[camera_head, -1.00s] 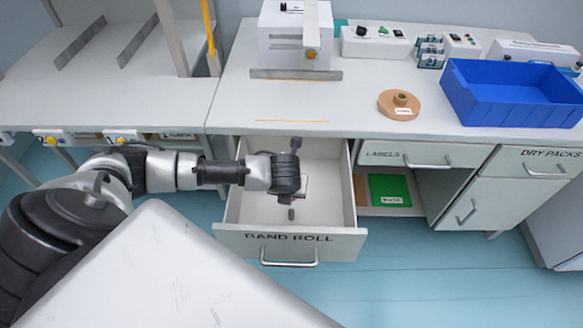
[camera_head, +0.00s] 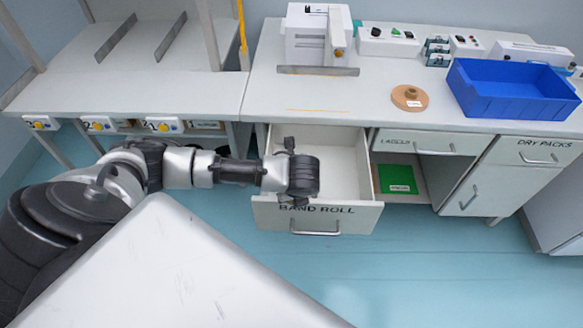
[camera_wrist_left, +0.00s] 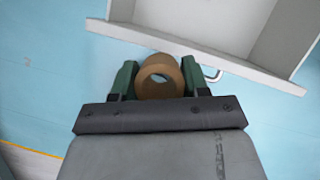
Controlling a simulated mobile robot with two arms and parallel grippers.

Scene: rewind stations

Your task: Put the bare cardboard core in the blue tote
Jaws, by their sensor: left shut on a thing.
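A brown, ring-shaped cardboard core (camera_wrist_left: 152,89) with an open hole sits between the two green fingers of my left gripper (camera_wrist_left: 159,78) in the left wrist view. The fingers are shut on its sides. In the head view my left gripper (camera_head: 296,174) is at the front of the open BAND ROLL drawer, and the core is hidden there. The blue tote (camera_head: 512,108) stands on the right of the counter and looks empty inside. My right gripper is not in view.
The open drawer (camera_head: 266,213) juts out below the counter; it also shows at the top of the left wrist view (camera_wrist_left: 175,40). A brown labelled roll (camera_head: 409,98) lies left of the tote. Boxes and devices line the counter's back. The counter's middle front is clear.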

